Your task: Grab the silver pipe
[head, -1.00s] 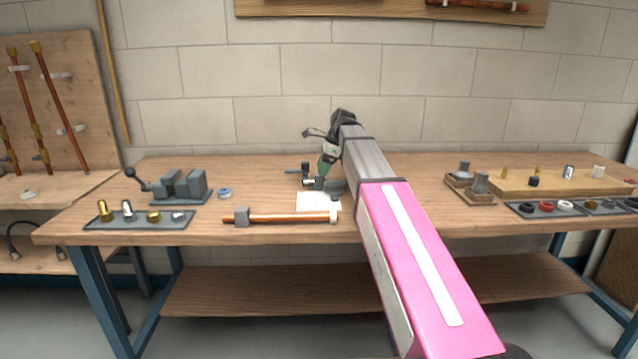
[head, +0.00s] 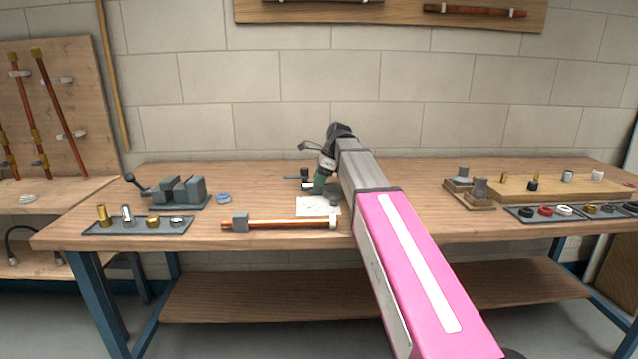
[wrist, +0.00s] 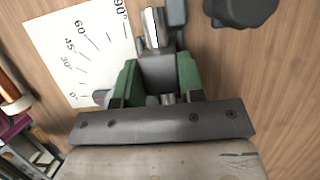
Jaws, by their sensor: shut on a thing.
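My gripper (wrist: 158,72) has green fingers, closed on both sides of a grey block-like piece (wrist: 158,76) on the bench. A bright silver cylinder (wrist: 152,28) shows just beyond the block, against a dark grey part; I cannot tell whether it is joined to the block. In the head view my gripper (head: 318,188) points down over the bench's middle, beside a small dark tool-like piece (head: 304,178); its fingertips are partly hidden. Other small silver pieces are a fitting (head: 126,213) in the left tray and a short cylinder (head: 567,176) on the right board.
A white angle sheet (wrist: 78,45) lies beside my gripper. A copper pipe (head: 280,224) lies in grey and white supports at the front. A grey vise (head: 182,190) stands left. A dark round-edged thing (wrist: 240,10) is near on the right.

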